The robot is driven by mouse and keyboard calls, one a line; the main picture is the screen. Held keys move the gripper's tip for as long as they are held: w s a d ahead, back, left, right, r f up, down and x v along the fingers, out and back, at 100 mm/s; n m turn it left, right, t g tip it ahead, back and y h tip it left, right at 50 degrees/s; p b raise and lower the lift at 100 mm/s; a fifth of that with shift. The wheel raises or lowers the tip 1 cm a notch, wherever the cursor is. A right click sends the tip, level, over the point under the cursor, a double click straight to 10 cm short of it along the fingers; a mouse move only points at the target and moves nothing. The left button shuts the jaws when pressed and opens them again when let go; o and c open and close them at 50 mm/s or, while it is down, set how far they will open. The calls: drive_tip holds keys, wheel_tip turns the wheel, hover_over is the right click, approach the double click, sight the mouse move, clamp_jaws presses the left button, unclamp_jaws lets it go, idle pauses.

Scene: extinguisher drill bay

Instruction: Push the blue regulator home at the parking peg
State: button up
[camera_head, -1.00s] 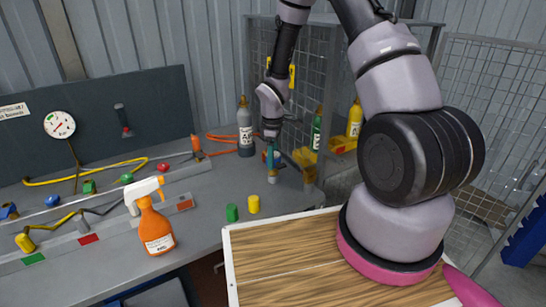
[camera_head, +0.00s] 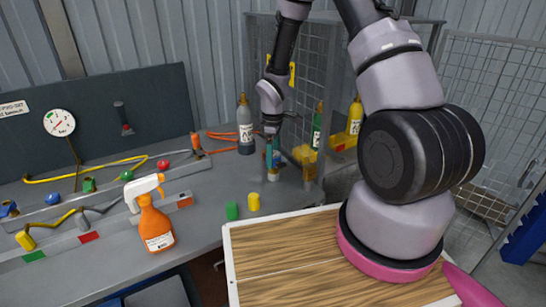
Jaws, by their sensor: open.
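My gripper (camera_head: 272,156) points straight down at the back right of the grey bench, near the mesh cage. Its teal fingers are open, just above a small pale stub (camera_head: 273,175) standing on the bench. This stub may be the parking peg. Blue shows between or behind the fingers, but I cannot tell the regulator's body from the fingers, nor how far it sits on the stub. Other small blue fittings, a blue knob (camera_head: 53,198) and a blue piece (camera_head: 8,209), lie at the far left of the bench.
A grey gas bottle (camera_head: 245,128) stands left of my gripper. The mesh cage (camera_head: 308,90) and a short post (camera_head: 309,170) are close on its right.

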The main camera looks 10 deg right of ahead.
wheel_tip(320, 180, up, 10)
drive_tip(key=shift+f, duration=0.1)
drive_tip(key=s+d+r+m+t, duration=0.1)
drive_tip(key=s+d+r+m, duration=0.15)
drive_tip(key=r, duration=0.45)
drive_tip(key=s+d+r+m+t, duration=0.1)
drive_tip(key=s+r+m, duration=0.15)
drive_tip(key=r, duration=0.45)
drive_tip(key=s+d+r+m+t, duration=0.1)
drive_tip(key=s+r+m, duration=0.15)
drive_tip(key=r, duration=0.45)
drive_tip(key=s+d+r+m+t+y, duration=0.1)
drive_tip(key=s+r+m+t, duration=0.3)
drive_tip(key=s+r+m, duration=0.5)
drive_tip(key=s+r+y, duration=0.1)
drive_tip(key=s+r, duration=0.1)
drive_tip(key=s, duration=0.4)
drive_tip(key=shift+d+r, duration=0.15)
drive_tip(key=shift+r, duration=0.05)
